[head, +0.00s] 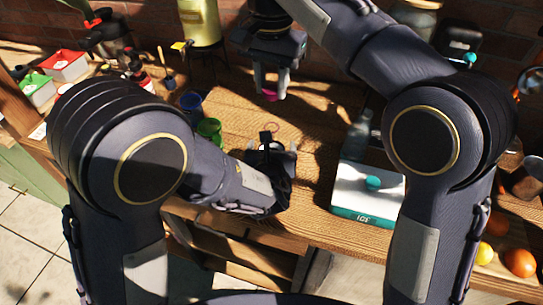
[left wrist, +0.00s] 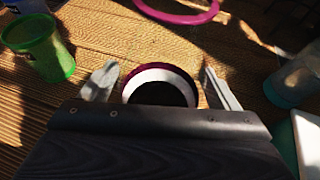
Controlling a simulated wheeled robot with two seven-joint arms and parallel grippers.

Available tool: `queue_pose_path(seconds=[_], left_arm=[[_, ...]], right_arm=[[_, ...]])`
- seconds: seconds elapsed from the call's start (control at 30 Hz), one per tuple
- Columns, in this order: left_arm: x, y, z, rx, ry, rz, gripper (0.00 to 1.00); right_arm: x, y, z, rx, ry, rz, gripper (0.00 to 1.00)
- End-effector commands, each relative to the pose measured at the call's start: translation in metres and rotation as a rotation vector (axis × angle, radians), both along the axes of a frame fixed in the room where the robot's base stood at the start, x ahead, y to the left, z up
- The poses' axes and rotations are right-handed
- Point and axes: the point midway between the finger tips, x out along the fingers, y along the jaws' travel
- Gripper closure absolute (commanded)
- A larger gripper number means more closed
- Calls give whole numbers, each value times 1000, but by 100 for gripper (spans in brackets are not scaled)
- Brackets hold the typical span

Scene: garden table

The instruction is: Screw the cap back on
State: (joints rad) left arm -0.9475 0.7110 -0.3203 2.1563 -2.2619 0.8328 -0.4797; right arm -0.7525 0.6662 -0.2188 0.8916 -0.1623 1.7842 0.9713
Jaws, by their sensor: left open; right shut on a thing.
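My right gripper (head: 269,90) is shut on a small pink cap (head: 269,96) and holds it above the table, beyond the left gripper. My left gripper (head: 270,153) is low over the table, and its two fingers show spread in the left wrist view (left wrist: 158,85). Between those fingers is a round, open-topped container (left wrist: 160,76) with a magenta rim, a white inside wall and a dark middle. The fingers stand on either side of it, with gaps visible. In the head view my left gripper mostly hides this container.
A pink ring (left wrist: 178,14) lies on the wooden table beyond the container. A green cup (head: 209,130) and a blue cup (head: 190,102) stand left. A clear bottle (head: 357,137) and a white ice box (head: 362,196) stand right. The wood around the ring is clear.

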Motion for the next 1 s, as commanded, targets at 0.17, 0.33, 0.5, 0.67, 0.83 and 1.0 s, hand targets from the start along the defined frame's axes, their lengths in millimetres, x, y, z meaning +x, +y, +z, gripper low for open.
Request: queue_pose_path(seconds=[0.17,0.33,0.5,0.67,0.83,1.0], left_arm=[[0,0,0,0,0,0,33],[0,0,0,0,0,0,55],[0,0,0,0,0,0,77],[0,0,0,0,0,0,83],[0,0,0,0,0,0,83],[0,0,0,0,0,0,83]], right_arm=[[0,0,0,0,0,0,90],[0,0,0,0,0,0,90],[0,0,0,0,0,0,90],[0,0,-5,-1,3,0,90],[-1,-1,-29,-1,4,0,90],[-1,0,-48,0,1,0,90]])
